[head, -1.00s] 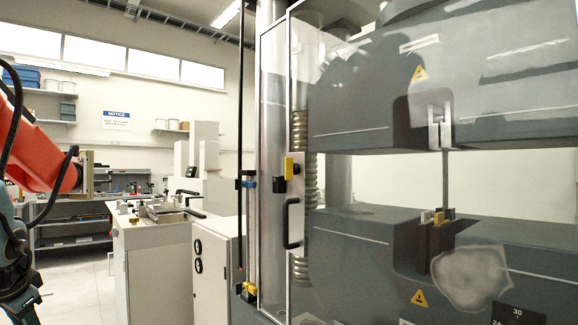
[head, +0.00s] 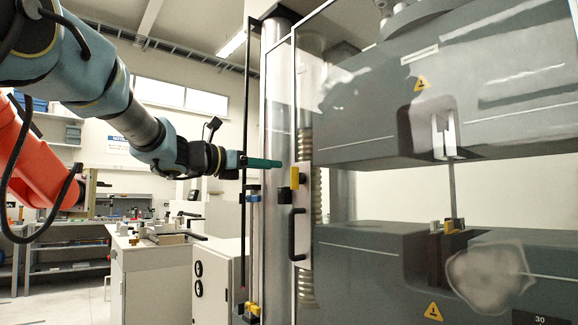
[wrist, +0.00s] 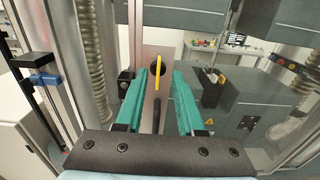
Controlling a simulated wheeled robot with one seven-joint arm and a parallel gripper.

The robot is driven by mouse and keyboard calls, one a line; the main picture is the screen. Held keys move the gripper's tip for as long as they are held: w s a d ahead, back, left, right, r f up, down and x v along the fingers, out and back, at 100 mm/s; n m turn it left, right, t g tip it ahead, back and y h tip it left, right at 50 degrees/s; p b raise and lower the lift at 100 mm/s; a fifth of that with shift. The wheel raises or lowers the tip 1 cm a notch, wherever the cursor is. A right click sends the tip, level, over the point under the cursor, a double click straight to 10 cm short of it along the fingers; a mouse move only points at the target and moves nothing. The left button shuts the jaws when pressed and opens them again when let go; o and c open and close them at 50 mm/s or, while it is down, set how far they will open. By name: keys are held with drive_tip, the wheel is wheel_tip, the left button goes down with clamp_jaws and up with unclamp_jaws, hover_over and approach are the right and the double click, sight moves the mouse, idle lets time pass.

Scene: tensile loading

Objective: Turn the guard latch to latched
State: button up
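The guard latch is a yellow lever (head: 295,177) on a pale plate beside the edge of the clear guard door. In the wrist view the yellow lever (wrist: 157,78) stands upright in front of a dark round hole. My gripper (head: 278,163) reaches in from the left in the head view, with its teal fingers level with and slightly above the latch. In the wrist view my gripper (wrist: 160,74) is open, with one finger on each side of the lever in the picture. The fingers look empty. Whether they touch the lever cannot be told.
A black door handle (head: 297,234) sits below the latch. A thin black upright post (head: 245,200) stands left of it, close to my gripper. The grey testing machine (head: 375,255) fills the right. An orange robot arm (head: 45,165) is at the left.

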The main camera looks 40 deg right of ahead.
sight(296, 178)
drive_tip(key=d+p, duration=0.2)
drive_tip(key=d, duration=0.5)
drive_tip(key=shift+s, duration=0.15)
drive_tip(key=shift+d, duration=0.1)
drive_tip(key=shift+c, duration=0.3)
clamp_jaws()
